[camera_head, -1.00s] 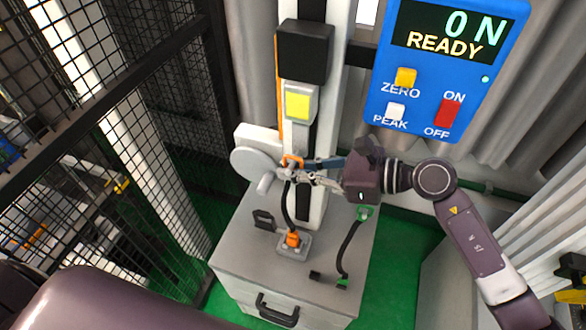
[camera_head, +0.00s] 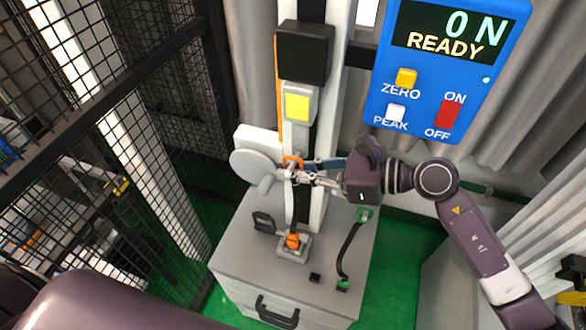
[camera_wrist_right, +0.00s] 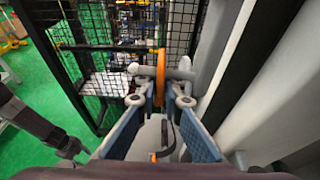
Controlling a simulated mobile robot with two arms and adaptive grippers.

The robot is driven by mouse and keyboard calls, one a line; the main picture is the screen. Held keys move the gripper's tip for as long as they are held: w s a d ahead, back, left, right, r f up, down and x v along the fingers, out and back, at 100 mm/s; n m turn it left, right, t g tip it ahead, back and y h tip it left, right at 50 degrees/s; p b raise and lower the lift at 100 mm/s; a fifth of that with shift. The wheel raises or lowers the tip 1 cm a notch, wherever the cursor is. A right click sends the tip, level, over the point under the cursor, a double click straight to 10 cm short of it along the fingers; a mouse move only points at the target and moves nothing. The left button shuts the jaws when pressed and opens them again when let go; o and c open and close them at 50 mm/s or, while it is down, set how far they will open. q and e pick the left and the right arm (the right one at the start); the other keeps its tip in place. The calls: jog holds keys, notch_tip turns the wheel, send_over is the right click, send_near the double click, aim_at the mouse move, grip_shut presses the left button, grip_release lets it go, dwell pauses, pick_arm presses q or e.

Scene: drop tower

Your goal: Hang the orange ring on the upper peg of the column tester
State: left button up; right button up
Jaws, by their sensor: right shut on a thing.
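The orange ring (camera_head: 292,160) is in front of the column (camera_head: 316,205), below the grey block with the yellow face. My right gripper (camera_head: 291,173) is shut on the ring, reaching in from the right. In the right wrist view the ring (camera_wrist_right: 160,76) stands edge-on between the fingertips (camera_wrist_right: 160,100). A dark strap (camera_head: 291,210) runs from near the ring down to an orange fitting (camera_head: 293,241) on the cabinet top. I cannot make out the upper peg clearly, nor whether the ring touches it.
A grey handwheel (camera_head: 249,163) is close left of the ring. A strap with green ends (camera_head: 365,214) stands on the cabinet top (camera_head: 240,258) at the right. A blue display panel (camera_head: 410,110) is at upper right; a mesh fence (camera_head: 80,110) is at left.

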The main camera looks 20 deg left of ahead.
jog(key=shift+s+a+r, duration=0.1)
jog(key=shift+r, duration=0.4)
jog(key=shift+s+p, duration=0.35)
jog(key=shift+s, duration=0.95)
jog(key=s+p, duration=0.1)
jog(key=s, duration=0.2)
jog(key=shift+s+f, duration=0.15)
jog(key=shift+f, duration=0.05)
jog(key=shift+f, duration=0.1)
